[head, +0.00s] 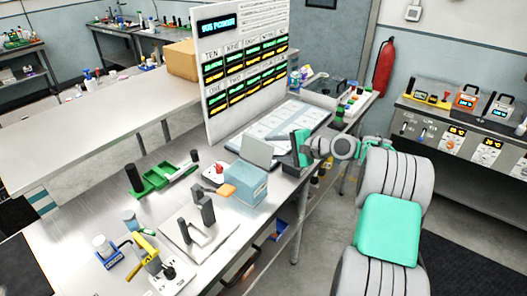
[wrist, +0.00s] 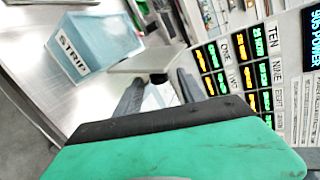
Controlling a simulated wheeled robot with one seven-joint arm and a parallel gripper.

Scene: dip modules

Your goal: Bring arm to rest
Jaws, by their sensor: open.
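My gripper (head: 288,160) is out over the right part of the workbench, in front of the large display board, at the end of my arm. In the wrist view my gripper (wrist: 160,84) shows two dark fingers spread apart, with nothing held between them. The green and black wrist housing covers the lower part of that view. A light blue box (head: 246,186) stands on the bench to the left of the gripper. In the wrist view the blue box (wrist: 92,45) bears the label STRIP.
The white display board (head: 278,22) rises behind the gripper. A green holder (head: 152,180), a grey upright fixture (head: 206,210) and a yellow-handled tool (head: 146,248) stand on the bench to the left. A pale tray (head: 262,128) lies close to the gripper.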

